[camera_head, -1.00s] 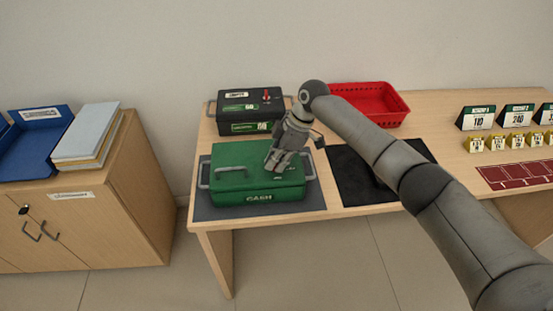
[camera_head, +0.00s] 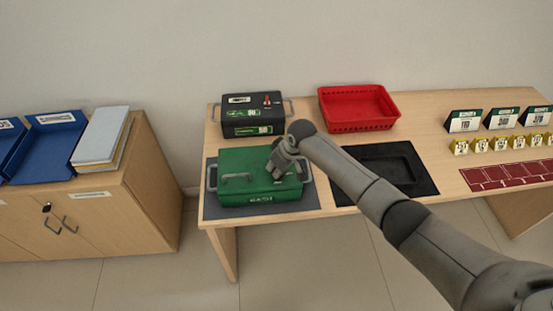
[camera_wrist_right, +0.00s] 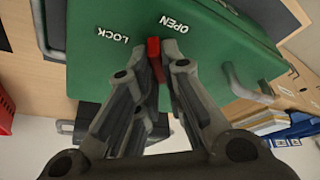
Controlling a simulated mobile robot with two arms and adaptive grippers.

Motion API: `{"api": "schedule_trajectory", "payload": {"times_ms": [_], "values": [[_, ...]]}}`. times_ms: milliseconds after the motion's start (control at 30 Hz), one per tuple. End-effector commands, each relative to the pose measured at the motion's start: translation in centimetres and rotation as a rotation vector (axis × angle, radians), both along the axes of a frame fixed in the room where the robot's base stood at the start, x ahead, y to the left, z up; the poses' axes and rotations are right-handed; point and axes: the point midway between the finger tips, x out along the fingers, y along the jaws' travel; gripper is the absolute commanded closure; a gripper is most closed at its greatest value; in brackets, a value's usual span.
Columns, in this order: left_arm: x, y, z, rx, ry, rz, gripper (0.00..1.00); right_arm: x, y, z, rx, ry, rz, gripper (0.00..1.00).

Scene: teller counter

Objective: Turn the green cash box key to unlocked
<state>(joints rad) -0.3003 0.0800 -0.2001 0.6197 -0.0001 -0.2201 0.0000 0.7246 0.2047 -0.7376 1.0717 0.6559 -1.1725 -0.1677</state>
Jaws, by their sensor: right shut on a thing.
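The green cash box (camera_head: 235,165) sits closed on a dark mat (camera_head: 214,213) at the left of the counter, with handles on its lid and sides. My right gripper (camera_head: 275,173) is at the right part of its lid. In the right wrist view the gripper (camera_wrist_right: 152,75) is shut on the red key (camera_wrist_right: 153,50), one finger on each side. The key's visible end lies between the white words LOCK (camera_wrist_right: 113,33) and OPEN (camera_wrist_right: 174,23) on the lid. The fingers hide the rest of the key. My left gripper is out of view.
A black box (camera_head: 252,113) with a red key stands behind the green one. A red basket (camera_head: 358,108) is at the back, a black tray (camera_head: 390,165) right of the green box. A wooden cabinet (camera_head: 90,230) is at left.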

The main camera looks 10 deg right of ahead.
Motion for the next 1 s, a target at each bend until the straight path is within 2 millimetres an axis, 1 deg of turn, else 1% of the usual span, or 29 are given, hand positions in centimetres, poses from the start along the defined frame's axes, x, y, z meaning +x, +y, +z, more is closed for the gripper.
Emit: {"api": "schedule_trajectory", "payload": {"times_ms": [33, 100, 400, 700, 1000], "values": [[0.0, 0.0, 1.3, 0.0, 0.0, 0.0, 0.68, -0.1, 0.2, 0.6, 0.002, 0.001, -0.045, 1.0], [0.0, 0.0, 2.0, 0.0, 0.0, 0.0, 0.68, -0.1, 0.2, 0.6, 0.003, 0.001, -0.11, 1.0], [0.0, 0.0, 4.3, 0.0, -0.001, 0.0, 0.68, -0.1, 0.2, 0.4, 0.002, 0.001, -0.384, 1.0], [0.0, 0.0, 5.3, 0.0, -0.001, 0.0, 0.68, 0.0, 0.2, 0.2, 0.002, 0.0, -0.589, 1.0], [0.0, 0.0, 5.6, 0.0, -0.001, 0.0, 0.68, 0.0, 0.2, 0.1, 0.002, -0.001, -0.688, 1.0]]}}
